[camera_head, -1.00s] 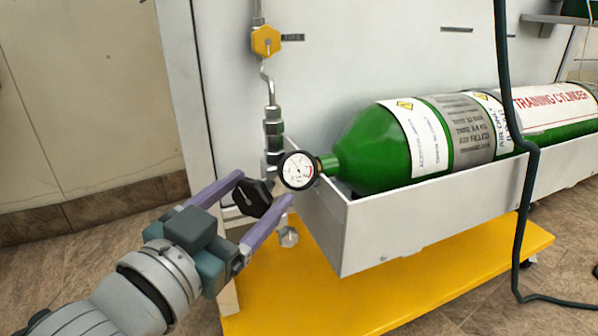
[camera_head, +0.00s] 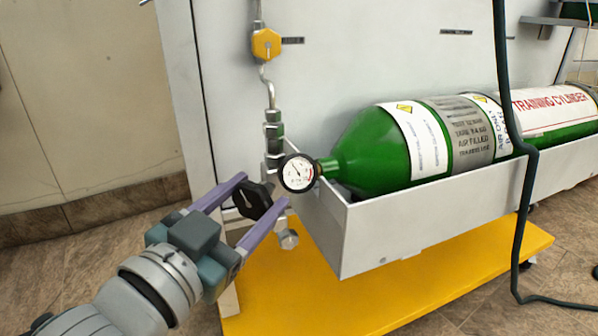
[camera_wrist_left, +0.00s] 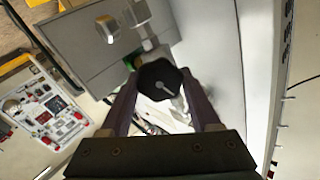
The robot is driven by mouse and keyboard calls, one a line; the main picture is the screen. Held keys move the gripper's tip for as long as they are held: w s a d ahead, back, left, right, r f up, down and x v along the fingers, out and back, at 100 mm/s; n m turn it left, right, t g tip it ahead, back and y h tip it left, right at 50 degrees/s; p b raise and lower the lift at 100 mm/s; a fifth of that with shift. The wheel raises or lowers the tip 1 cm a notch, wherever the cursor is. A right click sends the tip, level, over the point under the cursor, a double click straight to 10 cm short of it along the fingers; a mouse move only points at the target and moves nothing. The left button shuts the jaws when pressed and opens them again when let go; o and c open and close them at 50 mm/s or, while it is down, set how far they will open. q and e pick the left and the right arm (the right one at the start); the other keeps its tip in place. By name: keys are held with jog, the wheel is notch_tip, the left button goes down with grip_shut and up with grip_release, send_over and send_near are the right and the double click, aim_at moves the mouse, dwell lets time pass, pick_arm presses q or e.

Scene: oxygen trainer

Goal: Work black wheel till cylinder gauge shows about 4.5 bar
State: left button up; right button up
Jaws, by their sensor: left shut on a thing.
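The black wheel (camera_head: 254,200) sits on the valve at the neck of the green cylinder (camera_head: 372,155). My left gripper (camera_head: 265,189) has its two purple fingers on either side of the wheel and is shut on it. In the left wrist view the black wheel (camera_wrist_left: 160,80) shows face-on between the fingertips, with a pale pointer mark on it. The cylinder gauge (camera_head: 298,173) is a round white dial with a black rim beside the wheel. Its needle is thin and the numbers are too small to read. My right gripper is not in view.
A yellow valve handle (camera_head: 266,45) is on the pipe above. The cylinder lies in a grey trough (camera_head: 390,235) over a yellow base (camera_head: 300,295). A dark hose (camera_head: 527,190) hangs down at the right. Tiled floor is open at the lower left.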

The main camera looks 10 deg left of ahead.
pick_arm(q)
jog(key=m, duration=0.2)
jog(key=shift+m+p, duration=0.35)
jog(key=shift+m, duration=1.25)
jog(key=o, duration=1.4)
jog(key=shift+c, duration=0.2)
jog(key=shift+s, duration=0.1)
jog(key=shift+s+p, duration=0.3)
jog(key=shift+p, duration=0.1)
jog(key=p+v, duration=0.3)
jog(key=v, duration=0.6)
